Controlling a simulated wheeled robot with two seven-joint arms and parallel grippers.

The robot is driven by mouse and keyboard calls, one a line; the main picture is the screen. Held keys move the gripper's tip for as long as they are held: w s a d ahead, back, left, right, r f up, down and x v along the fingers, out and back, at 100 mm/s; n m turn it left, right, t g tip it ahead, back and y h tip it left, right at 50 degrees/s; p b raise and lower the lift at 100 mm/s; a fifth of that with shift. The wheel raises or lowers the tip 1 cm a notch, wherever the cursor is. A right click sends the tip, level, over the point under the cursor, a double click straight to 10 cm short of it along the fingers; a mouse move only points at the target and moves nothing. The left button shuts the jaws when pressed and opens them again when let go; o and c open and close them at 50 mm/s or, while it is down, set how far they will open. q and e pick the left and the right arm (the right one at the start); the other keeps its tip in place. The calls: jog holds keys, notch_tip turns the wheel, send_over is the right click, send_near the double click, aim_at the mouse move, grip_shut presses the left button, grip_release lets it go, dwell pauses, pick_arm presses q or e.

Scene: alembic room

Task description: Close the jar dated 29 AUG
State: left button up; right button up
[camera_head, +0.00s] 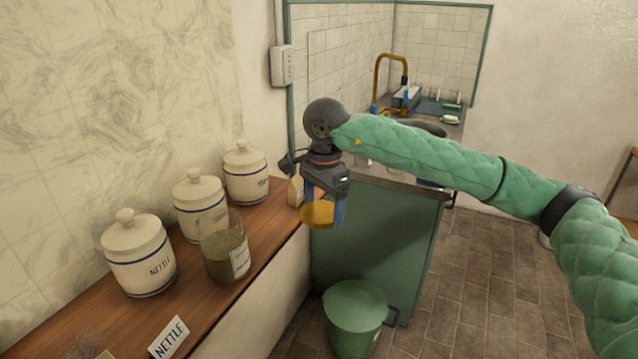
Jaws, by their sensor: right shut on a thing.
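A glass jar (222,262) with brownish-green contents stands open on the wooden shelf. It has a white label whose writing is too small to read, so I cannot confirm the 29 AUG date. My right gripper (322,208) is shut on a round amber-brown lid (317,215). It holds the lid in the air to the right of the jar, past the shelf's front edge. The lid is apart from the jar. My left gripper is not in view.
White lidded canisters (140,255) stand behind the jar along the wall, one marked NETTLE. A NETTLE card (169,338) stands near the shelf's front edge. A green bin (355,318) stands on the floor below. A sink counter (385,178) is behind my arm.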

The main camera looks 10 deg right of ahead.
jog(key=s+d+f+n, duration=0.2)
jog(key=s+f+n, duration=0.2)
jog(key=f, duration=0.9)
jog(key=s+d+f+n, duration=0.3)
jog(key=s+f+n, duration=0.1)
jog(key=f, duration=0.9)
jog(key=s+d+f+n, duration=0.3)
jog(key=f+n, duration=0.1)
jog(key=f, duration=0.9)
jog(key=shift+s+f, duration=0.25)
jog(key=shift+s, duration=0.15)
